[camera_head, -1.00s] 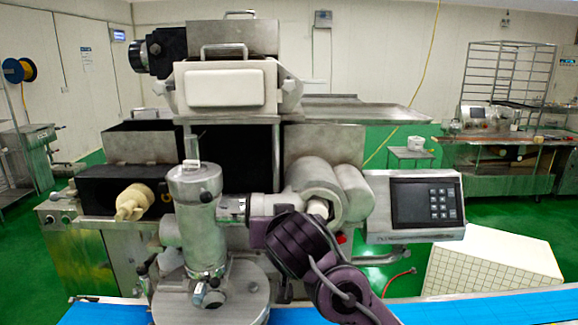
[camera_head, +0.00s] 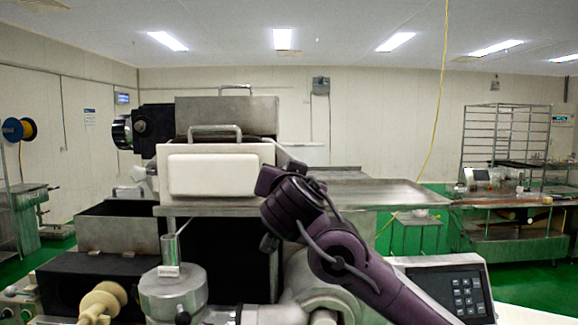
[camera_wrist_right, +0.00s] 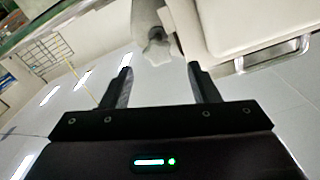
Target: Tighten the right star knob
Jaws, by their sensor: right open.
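The right star knob (camera_wrist_right: 157,53) is a pale grey lobed knob in the right wrist view, just beyond the fingertips and between them in the picture. My right gripper (camera_wrist_right: 159,70) is open with nothing between its fingers. The knob looks a little ahead of the fingers, with no contact visible. The white-fronted hopper box (camera_head: 213,174) that bears the knob is in the middle of the head view, and its side shows at upper right in the wrist view. In the head view my purple right arm covers most of the knob's place. My left gripper is not in view.
A steel tray (camera_head: 385,194) extends right behind my right arm. The control panel (camera_head: 450,290) stands at lower right. A steel cylinder (camera_head: 172,290) rises in front of the machine. A metal handle (camera_wrist_right: 273,58) lies right of the fingers in the wrist view.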

